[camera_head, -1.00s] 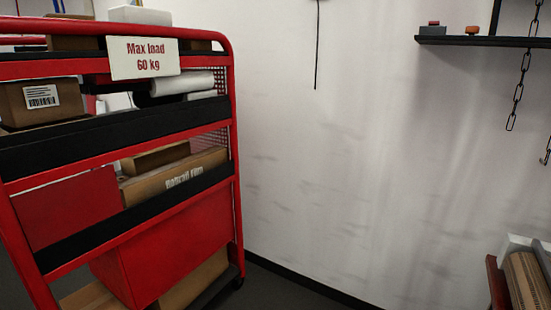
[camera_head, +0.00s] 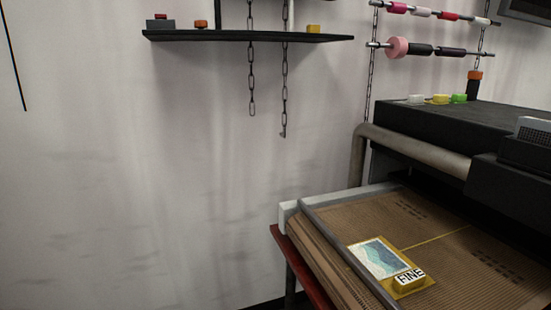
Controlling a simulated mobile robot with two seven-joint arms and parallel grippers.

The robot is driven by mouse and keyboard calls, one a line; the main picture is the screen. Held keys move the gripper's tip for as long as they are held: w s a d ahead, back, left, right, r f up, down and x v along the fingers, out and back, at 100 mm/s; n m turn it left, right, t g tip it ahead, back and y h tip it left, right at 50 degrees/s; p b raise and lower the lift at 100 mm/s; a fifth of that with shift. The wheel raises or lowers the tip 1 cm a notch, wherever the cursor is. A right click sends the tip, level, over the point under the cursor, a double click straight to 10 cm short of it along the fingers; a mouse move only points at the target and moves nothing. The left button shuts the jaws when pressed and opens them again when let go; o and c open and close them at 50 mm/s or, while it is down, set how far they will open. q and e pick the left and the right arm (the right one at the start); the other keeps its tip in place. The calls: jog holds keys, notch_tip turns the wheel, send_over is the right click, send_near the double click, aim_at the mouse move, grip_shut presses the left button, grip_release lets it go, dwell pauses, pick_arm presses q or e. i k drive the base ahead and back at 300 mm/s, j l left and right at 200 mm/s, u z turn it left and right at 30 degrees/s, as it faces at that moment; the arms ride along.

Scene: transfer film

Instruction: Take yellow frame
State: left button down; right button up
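A yellow frame (camera_head: 423,287) lies flat on the brown ribbed surface at the lower right. It borders a picture (camera_head: 380,258) in pale blue and teal tones. Neither of my grippers is in view.
The brown surface (camera_head: 452,262) has a grey raised edge and stands by a dark machine (camera_head: 455,120) with a grey pipe (camera_head: 415,148). A black wall shelf (camera_head: 235,36) holds small blocks, with chains hanging by it. Rods with coloured rolls (camera_head: 398,48) hang at upper right.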

aim_at(401, 278)
jog(key=i+j+z, duration=0.2)
jog(key=z, duration=0.25)
jog(key=i+j+z, duration=0.1)
jog(key=j+z, duration=0.3)
jog(key=i+j+z, duration=0.1)
jog(key=z, duration=0.35)
jog(key=j+z, duration=0.75)
jog(key=j, duration=0.35)
jog(key=j+z, duration=0.3)
jog(key=j, duration=0.35)
jog(key=k, duration=0.05)
